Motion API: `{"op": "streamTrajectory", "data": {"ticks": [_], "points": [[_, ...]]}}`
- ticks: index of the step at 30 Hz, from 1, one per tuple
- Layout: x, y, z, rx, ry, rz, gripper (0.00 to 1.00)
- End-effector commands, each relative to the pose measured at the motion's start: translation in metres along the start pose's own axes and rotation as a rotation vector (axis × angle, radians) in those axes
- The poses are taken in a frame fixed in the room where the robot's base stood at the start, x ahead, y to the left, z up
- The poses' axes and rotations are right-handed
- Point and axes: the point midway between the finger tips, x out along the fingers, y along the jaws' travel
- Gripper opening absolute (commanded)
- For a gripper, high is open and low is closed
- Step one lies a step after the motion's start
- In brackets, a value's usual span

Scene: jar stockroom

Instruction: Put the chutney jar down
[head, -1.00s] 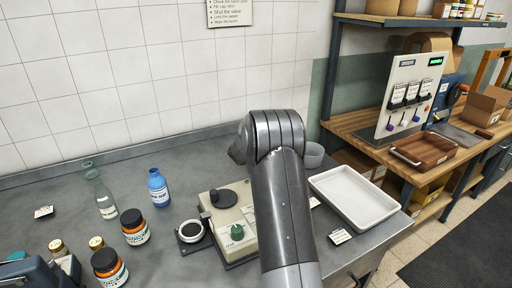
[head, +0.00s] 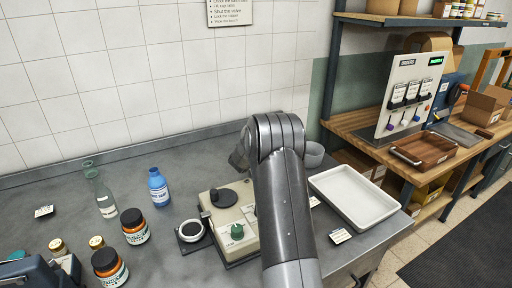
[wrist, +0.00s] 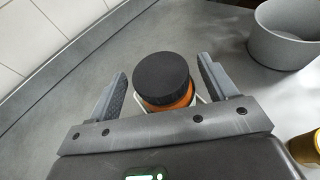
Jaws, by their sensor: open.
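In the wrist view a jar with a black lid (wrist: 162,78) and orange contents stands between the two fingers of my gripper (wrist: 160,88). I take it for the chutney jar; its label is mostly hidden. The fingers are open, with a gap on each side of the lid. The jar looks upright on the grey counter (wrist: 225,115), though its base is hidden by my gripper. In the head view my arm hides the gripper and this jar.
A grey bowl (wrist: 285,35) stands to the right, with a gold-lidded jar (wrist: 307,147) nearer. The head view shows a device with a green knob (head: 237,232), a white tray (head: 352,197), a blue bottle (head: 158,188) and orange jars (head: 135,228). Counter behind the jar is clear.

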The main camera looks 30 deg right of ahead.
Motion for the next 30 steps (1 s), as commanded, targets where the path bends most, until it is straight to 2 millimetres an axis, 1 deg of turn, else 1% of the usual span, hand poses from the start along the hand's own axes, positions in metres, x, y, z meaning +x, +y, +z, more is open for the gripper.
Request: {"op": "streamTrajectory", "data": {"ticks": [5, 8, 11, 18, 21, 24, 30], "points": [[-0.001, 0.000, 0.003, 0.001, -0.001, 0.000, 0.78], [-0.009, 0.001, 0.004, 0.000, 0.000, 0.001, 0.78], [-0.024, 0.001, 0.004, 0.000, 0.000, 0.002, 0.78], [-0.073, 0.001, 0.004, -0.001, 0.000, 0.003, 0.78], [-0.091, 0.001, 0.004, -0.001, -0.001, 0.002, 0.78], [-0.106, 0.001, 0.003, -0.001, 0.000, 0.002, 0.78], [-0.121, -0.001, 0.005, 0.008, -0.001, -0.003, 0.78]]}}
